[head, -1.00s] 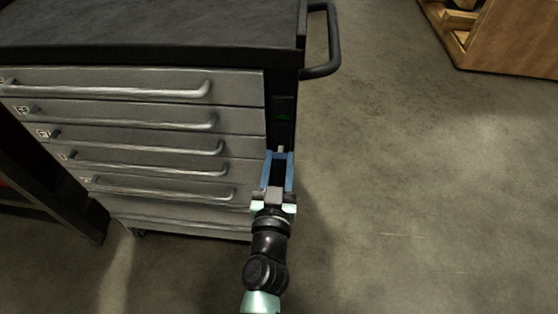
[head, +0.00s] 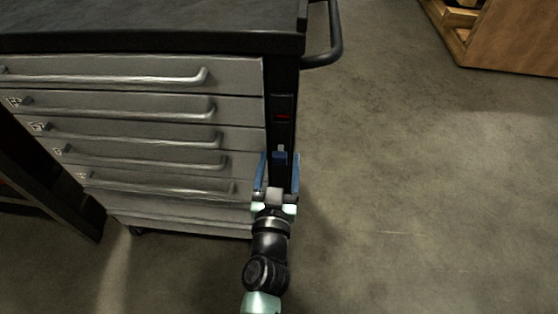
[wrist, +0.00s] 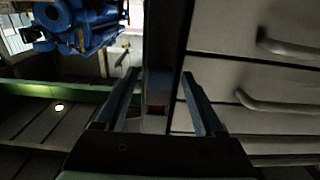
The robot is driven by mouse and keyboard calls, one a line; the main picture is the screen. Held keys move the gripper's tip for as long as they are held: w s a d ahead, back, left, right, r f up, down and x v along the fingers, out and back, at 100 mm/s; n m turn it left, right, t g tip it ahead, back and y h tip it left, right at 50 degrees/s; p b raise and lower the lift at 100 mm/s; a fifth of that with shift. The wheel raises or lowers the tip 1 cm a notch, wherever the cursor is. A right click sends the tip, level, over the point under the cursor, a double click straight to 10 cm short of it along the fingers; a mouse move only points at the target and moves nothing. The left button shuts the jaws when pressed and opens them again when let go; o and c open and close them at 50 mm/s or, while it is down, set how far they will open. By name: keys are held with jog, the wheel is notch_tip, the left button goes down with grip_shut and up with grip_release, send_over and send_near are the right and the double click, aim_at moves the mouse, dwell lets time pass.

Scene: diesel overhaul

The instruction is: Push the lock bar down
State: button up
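The lock bar (head: 280,156) is a small blue piece with a pale stem above it, on the dark right-hand post of the drawer cabinet. It sits a little below a small panel with a red light (head: 282,116). My gripper (head: 279,158) is open, with one blue finger on each side of the post around the bar's height. Nothing is held between the fingers. In the wrist view my gripper (wrist: 160,78) shows its two fingers apart on either side of the post, with a red patch (wrist: 155,110) between them. Whether a finger touches the bar I cannot tell.
The grey cabinet drawers (head: 130,115) with bar handles are left of my gripper. A black side handle (head: 335,40) juts from the cabinet's upper right. A wooden crate (head: 510,40) stands at the back right. The concrete floor on the right is clear.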

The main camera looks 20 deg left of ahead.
jog(key=shift+r, duration=0.1)
jog(key=shift+s+d+b, duration=0.1)
jog(key=shift+s+b, duration=0.25)
jog(key=shift+s, duration=0.25)
jog(key=b+v, duration=0.3)
jog(key=v, duration=0.8)
jog(key=shift+s+d, duration=0.2)
jog(key=shift+s, duration=0.1)
